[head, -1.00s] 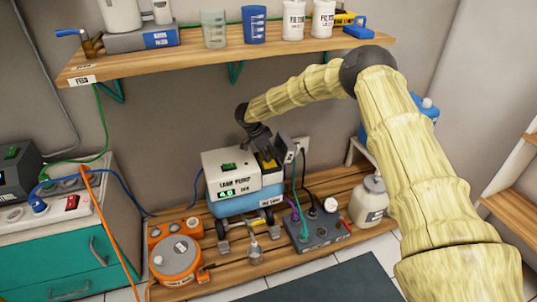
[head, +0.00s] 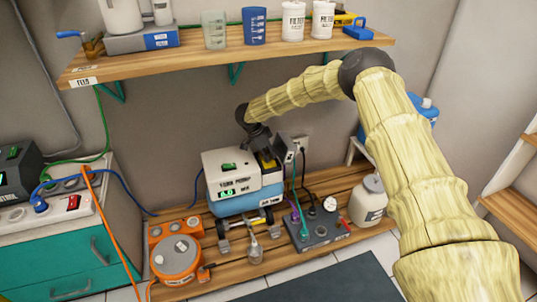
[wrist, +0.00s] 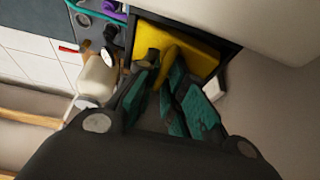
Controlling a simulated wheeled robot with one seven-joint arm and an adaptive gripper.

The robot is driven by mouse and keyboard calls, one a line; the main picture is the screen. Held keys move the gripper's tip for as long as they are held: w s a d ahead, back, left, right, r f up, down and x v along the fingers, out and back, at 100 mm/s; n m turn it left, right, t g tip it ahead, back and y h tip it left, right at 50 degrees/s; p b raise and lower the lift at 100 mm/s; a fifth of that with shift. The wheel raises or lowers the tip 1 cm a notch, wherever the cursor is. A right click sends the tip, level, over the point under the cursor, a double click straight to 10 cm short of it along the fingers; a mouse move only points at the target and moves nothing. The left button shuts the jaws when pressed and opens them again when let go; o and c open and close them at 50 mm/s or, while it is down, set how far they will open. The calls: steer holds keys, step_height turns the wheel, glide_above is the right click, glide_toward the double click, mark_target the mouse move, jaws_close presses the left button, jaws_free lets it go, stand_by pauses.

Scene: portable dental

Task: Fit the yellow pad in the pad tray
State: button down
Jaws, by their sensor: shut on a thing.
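The yellow pad (wrist: 188,47) lies at least partly within the dark-walled pad tray (wrist: 228,52) in the wrist view. A narrow yellow part of it reaches between my fingers. My gripper (wrist: 164,76), with teal finger pads, is shut on the pad. In the head view my gripper (head: 262,150) points down at the right end of the white and blue pump unit, with a bit of the yellow pad (head: 268,164) showing beneath. My fingers hide part of the pad, so I cannot tell whether it is fully seated.
The pump unit (head: 228,175) stands on a low wooden bench, close beside my gripper. A grey valve box (head: 318,230) with cables and a white bottle (head: 371,200) are to the right. An orange device (head: 176,258) is at the left. A loaded shelf (head: 235,52) hangs above.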

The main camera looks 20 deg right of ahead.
steer(key=shift+s+d+f, duration=0.1)
steer(key=shift+s+f, duration=0.15)
steer(key=shift+f, duration=0.45)
steer(key=shift+s+d+f, duration=0.1)
steer(key=shift+s+f, duration=0.15)
steer(key=shift+f, duration=0.45)
steer(key=shift+r+p, duration=0.6)
steer(key=shift+p, duration=0.3)
steer(key=shift+w+p, duration=0.15)
steer(key=shift+p, duration=0.15)
stand_by(0.6)
steer(key=shift+f, duration=0.6)
stand_by(1.1)
steer(key=shift+r+p, duration=0.65)
steer(key=shift+p, duration=0.15)
steer(key=shift+w, duration=0.15)
stand_by(0.4)
steer(key=shift+w+a, duration=0.1)
steer(key=shift+w, duration=0.05)
steer(key=c, duration=1.5)
jaws_free()
steer(key=shift+w+r, duration=0.15)
steer(key=shift+w, duration=0.05)
